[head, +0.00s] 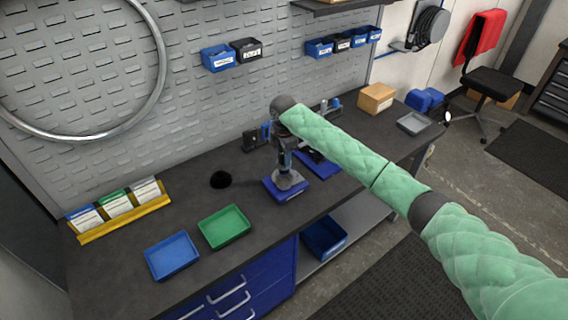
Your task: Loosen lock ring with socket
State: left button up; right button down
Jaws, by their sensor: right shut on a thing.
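My right arm reaches in from the right over the workbench, and its dark wrist points down. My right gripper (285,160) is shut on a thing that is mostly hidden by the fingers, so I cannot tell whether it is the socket. It is directly above a grey rounded part (288,180) on a small blue base (284,192). I cannot tell whether the held thing touches that part. The lock ring is too small or hidden to make out. My left gripper is not in view.
A green tray (224,228) and a blue tray (171,256) lie at the front left. A yellow rack (124,220) with cards stands at the far left. A cardboard box (376,98) and a grey tray (412,124) are at the right. The pegboard wall (200,100) rises behind.

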jog(key=m, duration=0.3)
jog(key=shift+m, duration=0.4)
jog(key=m, duration=0.3)
jog(key=shift+f, duration=0.95)
dwell(1.1)
jog(key=c, duration=1.5)
grip_release()
grip_shut()
